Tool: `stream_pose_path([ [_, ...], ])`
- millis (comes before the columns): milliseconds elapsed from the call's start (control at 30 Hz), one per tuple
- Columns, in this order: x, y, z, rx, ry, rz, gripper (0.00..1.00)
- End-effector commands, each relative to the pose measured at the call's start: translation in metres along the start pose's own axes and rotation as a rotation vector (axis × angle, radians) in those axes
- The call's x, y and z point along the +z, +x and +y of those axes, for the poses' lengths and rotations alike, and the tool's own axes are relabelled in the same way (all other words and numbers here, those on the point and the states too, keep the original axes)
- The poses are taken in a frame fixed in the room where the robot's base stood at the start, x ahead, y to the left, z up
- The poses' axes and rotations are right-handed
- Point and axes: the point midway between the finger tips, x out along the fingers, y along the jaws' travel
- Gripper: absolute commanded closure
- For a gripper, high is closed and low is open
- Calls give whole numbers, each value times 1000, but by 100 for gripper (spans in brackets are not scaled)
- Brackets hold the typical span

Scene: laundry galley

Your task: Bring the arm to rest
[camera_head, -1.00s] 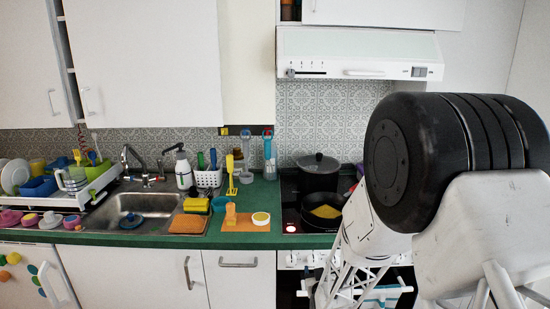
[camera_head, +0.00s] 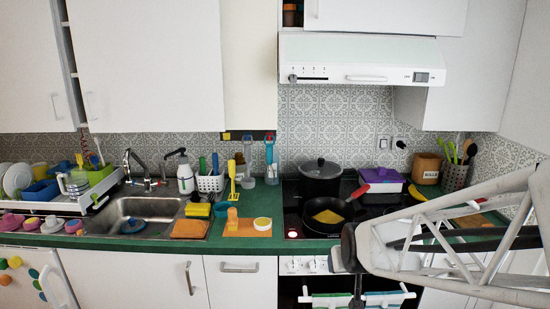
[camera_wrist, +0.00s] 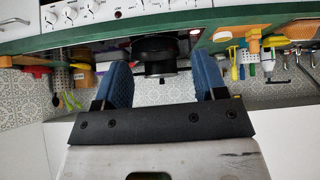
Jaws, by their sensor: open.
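My gripper (camera_wrist: 161,66) shows in the wrist view with its two blue fingers spread wide apart. Nothing is held between them. Beyond the gap is the dark pot on the stove, apart from the fingers. In the head view my arm's white lattice link (camera_head: 440,235) reaches in from the right edge, in front of the stove and the counter's right end. The gripper itself cannot be made out there.
The cooktop carries a black pot (camera_head: 320,178) and a frying pan (camera_head: 317,221) with a yellow sponge-like piece in it. A purple container (camera_head: 382,181) and a utensil holder (camera_head: 455,177) stand behind. The sink (camera_head: 140,214) is at left, with the dish rack (camera_head: 62,204) beside it.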

Motion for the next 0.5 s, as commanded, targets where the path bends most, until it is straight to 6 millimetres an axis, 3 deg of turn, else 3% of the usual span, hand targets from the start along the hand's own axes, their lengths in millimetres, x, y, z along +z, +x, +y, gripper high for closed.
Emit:
stream_pose_path([
  [33, 7, -20, 1, 0, 7, -31, 35],
  [300, 61, -110, 3, 2, 43, -240, 35],
  [500, 101, -164, 3, 9, 68, -372, 35],
])
